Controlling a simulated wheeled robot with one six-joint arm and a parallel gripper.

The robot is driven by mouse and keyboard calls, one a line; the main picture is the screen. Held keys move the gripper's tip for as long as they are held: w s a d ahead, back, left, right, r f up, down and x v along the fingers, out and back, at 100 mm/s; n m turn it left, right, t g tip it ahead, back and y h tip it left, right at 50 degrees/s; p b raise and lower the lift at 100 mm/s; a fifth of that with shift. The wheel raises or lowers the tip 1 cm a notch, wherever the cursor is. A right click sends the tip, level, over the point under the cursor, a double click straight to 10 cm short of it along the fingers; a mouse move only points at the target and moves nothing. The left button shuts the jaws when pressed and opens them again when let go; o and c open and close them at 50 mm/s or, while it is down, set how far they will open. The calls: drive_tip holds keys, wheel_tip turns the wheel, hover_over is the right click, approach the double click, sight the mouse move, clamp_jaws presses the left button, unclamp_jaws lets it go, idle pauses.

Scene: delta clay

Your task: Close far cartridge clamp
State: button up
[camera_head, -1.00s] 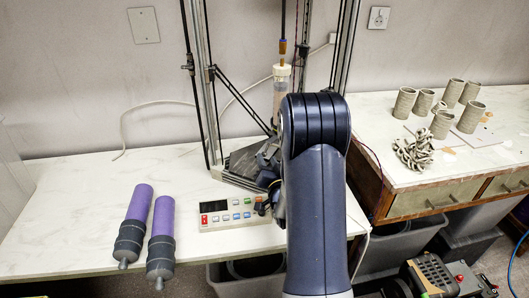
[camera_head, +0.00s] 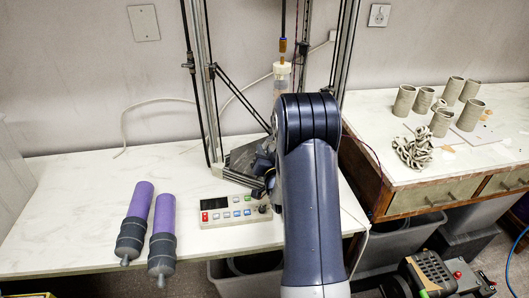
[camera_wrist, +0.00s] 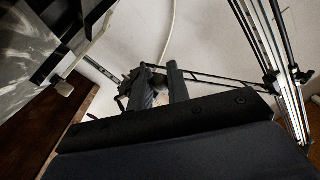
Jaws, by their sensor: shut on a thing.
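The clear cartridge (camera_head: 283,72) stands upright in the delta printer frame in the head view, its lower part hidden behind my arm. My gripper shows in the wrist view (camera_wrist: 160,84), its two dark fingers close together on a small dark part that looks like the cartridge clamp. This part is mostly hidden between and behind the fingers, so I cannot tell the clamp's exact position. In the head view my arm covers the gripper and the clamp.
Printer struts (camera_head: 199,80) rise close around the arm. A control panel (camera_head: 237,211) sits at the bench front, with two purple-grey cartridges (camera_head: 161,240) to its left. Clay cups (camera_head: 404,100) stand on the right table. The bench's left rear is clear.

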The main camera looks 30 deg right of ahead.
sight(269, 139)
clamp_jaws()
drive_tip(key=shift+r, duration=0.1)
wheel_tip(269, 139, up, 3)
drive_tip(key=m+g+p, duration=0.1)
drive_tip(key=p, duration=0.1)
drive_tip(key=g+p, duration=0.1)
drive_tip(key=p, duration=0.1)
drive_tip(key=shift+d+r+m+y+p, duration=0.2)
drive_tip(key=shift+m+y+p, duration=0.1)
drive_tip(key=shift+m, duration=0.1)
drive_tip(key=p, duration=0.1)
drive_tip(key=r+m+g+p, duration=0.1)
drive_tip(key=p, duration=0.1)
drive_tip(key=r+g+y+p, duration=0.1)
drive_tip(key=shift+w+d+m, duration=0.3)
drive_tip(key=shift+w, duration=0.05)
drive_tip(key=shift+w+d+r+p, duration=0.5)
drive_tip(key=shift+r+p, duration=0.3)
drive_tip(key=shift+w+d+r+p, duration=0.45)
drive_tip(key=shift+d+r+p, duration=0.05)
drive_tip(key=shift+r+p, duration=0.3)
drive_tip(key=shift+w+d+r+p, duration=0.35)
drive_tip(key=shift+w+d+p, duration=0.15)
drive_tip(key=shift+d, duration=0.1)
